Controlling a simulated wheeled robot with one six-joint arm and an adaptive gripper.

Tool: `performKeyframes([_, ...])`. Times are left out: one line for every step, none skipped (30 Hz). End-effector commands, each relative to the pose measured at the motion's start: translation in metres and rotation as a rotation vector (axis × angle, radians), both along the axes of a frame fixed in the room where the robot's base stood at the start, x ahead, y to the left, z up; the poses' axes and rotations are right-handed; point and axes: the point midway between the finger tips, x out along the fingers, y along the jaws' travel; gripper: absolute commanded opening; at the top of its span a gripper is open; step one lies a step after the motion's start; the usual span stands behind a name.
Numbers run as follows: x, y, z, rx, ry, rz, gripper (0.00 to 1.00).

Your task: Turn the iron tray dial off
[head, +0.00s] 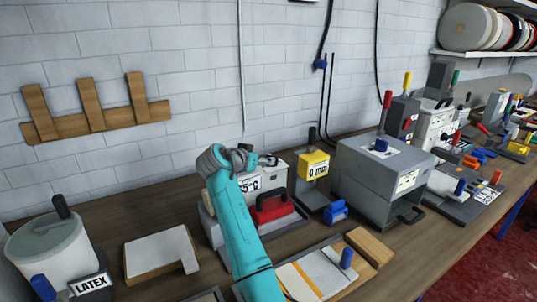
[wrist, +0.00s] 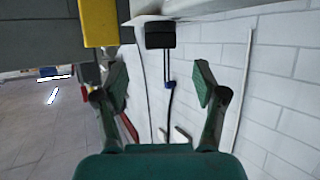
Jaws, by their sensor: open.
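The iron tray (head: 215,232) is a grey stand on the bench, holding a red iron (head: 272,207). A pale box (head: 270,178) with a partly covered temperature label stands at its back. In the wrist view a short black knob (wrist: 160,36), apparently the dial, sticks out from a pale surface. My gripper (wrist: 161,84) is open and empty, its two green pads either side of the knob's line, with the knob apparently beyond the fingertips. I see no contact. In the head view my turquoise arm covers part of the tray and box; the dial's setting cannot be read.
A yellow block (head: 313,163) marked 0 mm stands right of the box, and also shows near the knob in the wrist view (wrist: 98,22). A large grey machine (head: 375,170) is farther right. A latex pot (head: 52,250) stands left. The brick wall is close behind.

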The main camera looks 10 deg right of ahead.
Motion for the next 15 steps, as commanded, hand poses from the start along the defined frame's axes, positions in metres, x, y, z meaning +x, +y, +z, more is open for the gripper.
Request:
performKeyframes([0.0,0.0,0.0,-0.002,-0.004,-0.003,0.71])
performKeyframes([0.001,-0.001,0.0,-0.001,-0.005,-0.004,0.71])
performKeyframes([0.003,-0.003,-0.001,-0.001,-0.006,-0.006,0.71])
performKeyframes([0.004,-0.004,-0.002,-0.001,-0.006,-0.007,0.71])
performKeyframes([0.006,-0.007,-0.003,-0.001,-0.006,-0.007,0.71])
performKeyframes([0.01,-0.01,-0.004,-0.002,-0.005,-0.006,0.71])
performKeyframes([0.013,-0.012,-0.006,-0.002,-0.005,-0.006,0.71])
performKeyframes([0.016,-0.015,-0.007,-0.003,-0.004,-0.006,0.71])
performKeyframes([0.02,-0.019,-0.01,-0.002,-0.004,-0.006,0.71])
performKeyframes([0.023,-0.022,-0.012,-0.002,-0.005,-0.005,0.71])
performKeyframes([0.027,-0.025,-0.014,-0.002,-0.004,-0.006,0.71])
performKeyframes([0.031,-0.029,-0.016,-0.002,-0.004,-0.006,0.71])
performKeyframes([0.034,-0.031,-0.018,-0.002,-0.003,-0.004,0.71])
performKeyframes([0.036,-0.033,-0.019,-0.001,-0.004,-0.004,0.71])
performKeyframes([0.04,-0.036,-0.021,-0.002,-0.003,-0.004,0.71])
